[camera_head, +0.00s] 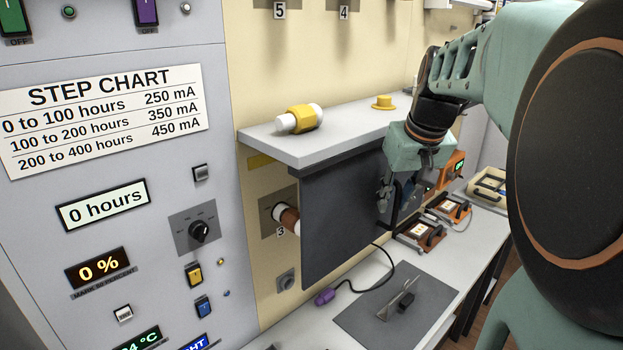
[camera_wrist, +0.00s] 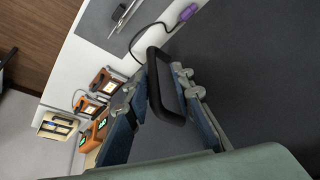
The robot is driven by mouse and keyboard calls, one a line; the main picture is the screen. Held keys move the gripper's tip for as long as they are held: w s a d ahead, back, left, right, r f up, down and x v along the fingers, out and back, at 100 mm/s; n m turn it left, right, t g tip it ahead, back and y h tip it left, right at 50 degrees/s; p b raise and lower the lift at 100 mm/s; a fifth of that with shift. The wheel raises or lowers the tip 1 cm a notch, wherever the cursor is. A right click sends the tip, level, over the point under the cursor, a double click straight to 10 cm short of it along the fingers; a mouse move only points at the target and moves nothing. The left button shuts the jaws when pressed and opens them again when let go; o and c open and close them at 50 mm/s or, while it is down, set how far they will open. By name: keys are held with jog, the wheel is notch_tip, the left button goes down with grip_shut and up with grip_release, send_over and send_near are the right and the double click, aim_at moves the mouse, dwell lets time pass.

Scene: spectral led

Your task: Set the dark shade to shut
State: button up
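The dark shade (camera_head: 336,215) hangs as a flat dark grey panel beneath the front edge of a shelf, covering much of the recess behind it. It fills the right side of the wrist view (camera_wrist: 255,70). Its black handle (camera_wrist: 168,88) stands out from the panel's face. My gripper (camera_head: 386,200) is at the panel's right part. In the wrist view, my gripper's fingers (camera_wrist: 166,92) lie on both sides of the handle, close against it, and appear shut on it. The head view hides most of the handle behind the fingers.
The shelf (camera_head: 330,146) above carries a yellow-and-white cylinder (camera_head: 300,119) and a yellow knob-like piece (camera_head: 383,102). A purple-ended cable (camera_head: 325,296) and a grey plate (camera_head: 395,308) lie on the bench below. Orange meters (camera_head: 420,233) stand right of the shade. A control panel (camera_head: 130,200) rises at left.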

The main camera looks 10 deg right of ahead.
jog(key=shift+d, duration=0.15)
jog(key=shift+r, duration=0.5)
notch_tip(320, 180, up, 9)
dwell(0.4)
